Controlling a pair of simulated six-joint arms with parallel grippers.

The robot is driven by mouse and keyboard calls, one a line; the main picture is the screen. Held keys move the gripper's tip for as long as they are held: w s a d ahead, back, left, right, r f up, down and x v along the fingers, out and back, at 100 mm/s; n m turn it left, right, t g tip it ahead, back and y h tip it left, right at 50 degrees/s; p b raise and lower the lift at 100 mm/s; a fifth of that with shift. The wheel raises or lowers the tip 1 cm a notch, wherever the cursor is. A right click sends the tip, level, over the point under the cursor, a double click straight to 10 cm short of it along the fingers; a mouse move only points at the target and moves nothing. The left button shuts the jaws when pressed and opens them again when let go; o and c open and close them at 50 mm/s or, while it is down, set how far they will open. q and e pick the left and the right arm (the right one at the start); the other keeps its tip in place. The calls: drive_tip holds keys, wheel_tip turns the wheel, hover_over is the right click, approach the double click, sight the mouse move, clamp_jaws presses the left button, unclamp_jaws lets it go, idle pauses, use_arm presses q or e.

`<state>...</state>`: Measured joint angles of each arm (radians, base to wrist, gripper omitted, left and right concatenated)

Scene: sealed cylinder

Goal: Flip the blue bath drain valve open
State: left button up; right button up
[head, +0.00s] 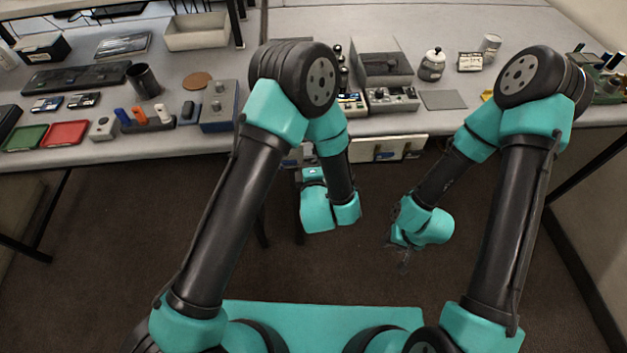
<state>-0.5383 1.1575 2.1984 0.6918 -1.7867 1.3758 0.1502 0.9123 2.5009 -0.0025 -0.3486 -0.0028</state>
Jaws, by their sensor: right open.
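A blue-grey box (219,107) with small knobs on top stands on the bench, left of my left arm. I cannot tell whether it carries the blue bath drain valve, and no valve lever shows clearly. My right gripper (402,257) hangs below the bench front, over the dark floor. It is open and holds nothing that I can see. My left arm's wrist is also below the bench front, near the middle. Its fingers are hidden or too small to make out. Both arms are apart from the blue-grey box.
The bench (130,150) is crowded. A dark cup (143,80), a red tray (65,134), a green tray (25,138) and a rack (148,123) of coloured pieces stand left. A grey-topped box (383,68) and a white jar (432,65) stand right. Drawer fronts (388,149) hang under the bench edge.

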use_arm(q)
drive_tip(key=s+d, duration=0.2)
drive_tip(key=s, duration=1.5)
drive_tip(key=shift+d, duration=0.2)
drive_tip(key=w+a+f+m+g+h, duration=0.1)
drive_tip(key=w+a+f+m+g, duration=0.25)
drive_tip(key=a+f+g, duration=0.2)
drive_tip(key=w+a+f+m+g+h, duration=0.1)
drive_tip(key=w+a+f+m+g, duration=0.1)
drive_tip(key=a+f+m+g, duration=0.4)
drive_tip(key=s+a+f+m+g+h, duration=0.4)
drive_tip(key=a+m, duration=0.4)
drive_tip(key=a, duration=0.2)
drive_tip(key=shift+s+f+g, duration=0.45)
drive_tip(key=shift+s+g, duration=0.3)
drive_tip(key=shift+s, duration=0.5)
